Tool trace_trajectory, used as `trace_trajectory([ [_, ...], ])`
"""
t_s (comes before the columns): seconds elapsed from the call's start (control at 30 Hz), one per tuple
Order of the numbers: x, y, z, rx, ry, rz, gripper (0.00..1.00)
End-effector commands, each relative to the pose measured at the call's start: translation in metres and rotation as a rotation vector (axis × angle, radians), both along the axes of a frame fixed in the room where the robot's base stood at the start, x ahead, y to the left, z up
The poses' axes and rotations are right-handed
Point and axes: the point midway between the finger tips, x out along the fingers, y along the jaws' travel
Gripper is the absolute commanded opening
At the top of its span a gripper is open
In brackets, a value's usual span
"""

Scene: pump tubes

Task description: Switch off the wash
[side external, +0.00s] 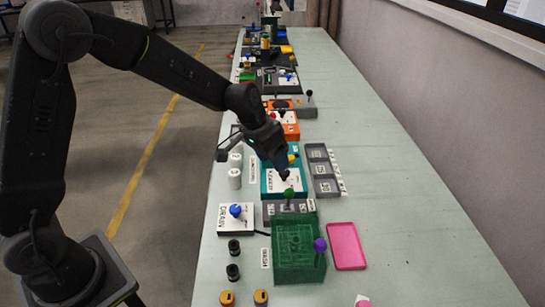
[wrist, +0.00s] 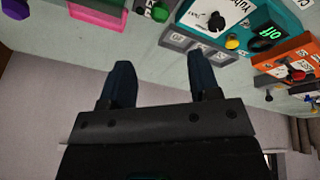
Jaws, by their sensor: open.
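A dark green box (side external: 298,262) stands near the front of the table, with a white label reading WASH (side external: 266,258) at its left. A purple-knobbed lever (side external: 320,245) stands at its right side; a purple knob also shows at the top left of the wrist view (wrist: 15,8). A green knob (side external: 289,193) stands behind the box; a green knob shows in the wrist view (wrist: 160,12). My gripper (side external: 284,176) is over the teal unit (side external: 268,184), behind the green box. In the wrist view my gripper (wrist: 160,72) is open and empty.
A pink tray (side external: 346,246) lies right of the green box. A DRAIN panel with a blue knob (side external: 236,211) and black fittings (side external: 233,272) are at left. A grey compartment tray (side external: 321,168) and orange unit (side external: 289,130) lie farther back. The table's right side is clear.

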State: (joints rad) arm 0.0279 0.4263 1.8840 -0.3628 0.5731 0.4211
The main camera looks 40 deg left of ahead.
Motion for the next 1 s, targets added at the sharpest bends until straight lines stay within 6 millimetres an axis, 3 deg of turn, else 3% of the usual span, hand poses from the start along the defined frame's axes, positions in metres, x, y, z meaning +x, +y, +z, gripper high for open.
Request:
trace_trajectory([
  [0.27,0.000,0.000,0.000,0.004,0.001,-0.012,0.56],
  [0.37,0.004,-0.005,-0.001,0.035,-0.002,-0.115,0.56],
  [0.7,0.027,-0.025,-0.010,0.305,0.016,-1.063,0.56],
  [0.83,0.032,-0.028,-0.012,0.365,0.036,-1.321,0.56],
  [1.0,0.034,-0.028,-0.015,0.393,0.050,-1.456,0.56],
])
